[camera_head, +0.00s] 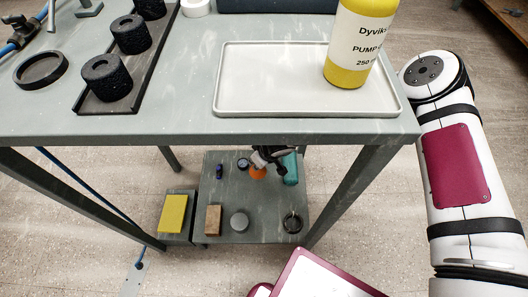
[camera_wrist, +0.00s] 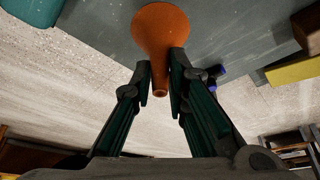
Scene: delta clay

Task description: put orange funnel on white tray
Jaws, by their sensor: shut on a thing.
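The orange funnel (camera_wrist: 160,27) is between the fingers of my gripper (camera_wrist: 160,85) in the wrist view, with its spout toward the wrist and its wide mouth against or close to the grey lower shelf. I cannot tell whether it touches the shelf. In the head view the funnel (camera_head: 257,172) is a small orange patch under my gripper (camera_head: 262,160), which is partly hidden by the table's front edge. The gripper is shut on the funnel. The white tray (camera_head: 250,105) lies on the upper tabletop, with a yellow bottle (camera_head: 350,75) standing on its right part.
On the lower shelf (camera_head: 225,185) are a teal object (camera_head: 291,168), a brown block (camera_head: 213,219), a grey disc (camera_head: 239,221) and a black ring (camera_head: 292,223). A yellow block (camera_head: 173,213) is at left. The tabletop edge (camera_head: 200,133) overhangs the shelf. The tray's left part is clear.

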